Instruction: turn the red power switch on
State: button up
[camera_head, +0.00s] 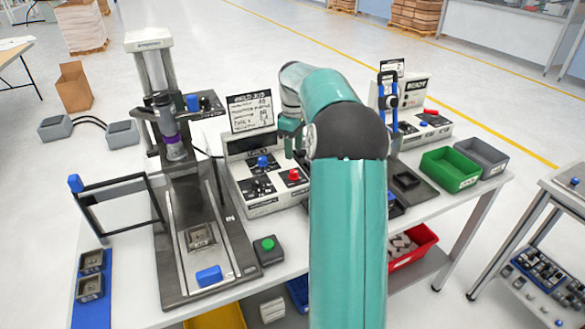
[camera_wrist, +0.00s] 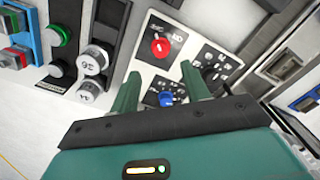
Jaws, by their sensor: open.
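A red rotary switch (camera_wrist: 160,46) sits on a light panel with dark label plates in the wrist view. The head view shows a red switch (camera_head: 293,175) on the middle control box (camera_head: 262,207), right of a blue knob (camera_head: 262,161). My gripper (camera_wrist: 158,72) is open and empty, its two green fingers spread. The red switch lies just beyond the fingertips, between their lines, apart from them. The blue knob (camera_wrist: 166,99) shows between the fingers. In the head view my arm hides part of the box, and my gripper is mostly hidden. The switch's setting is too small to read.
A sign (camera_head: 250,110) stands behind the middle box. A press stand (camera_head: 205,245) is at left, with a green button box (camera_head: 268,249) beside it. Another box with a red knob (camera_head: 431,112) and green (camera_head: 450,168) and grey bins (camera_head: 481,157) are at right.

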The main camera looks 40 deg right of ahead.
aim_at(294, 171)
notch_tip(294, 171, down, 8)
jog(key=shift+a+f, duration=0.1)
jog(key=shift+f, duration=0.15)
jog(key=shift+c, duration=0.2)
jog(key=c, duration=1)
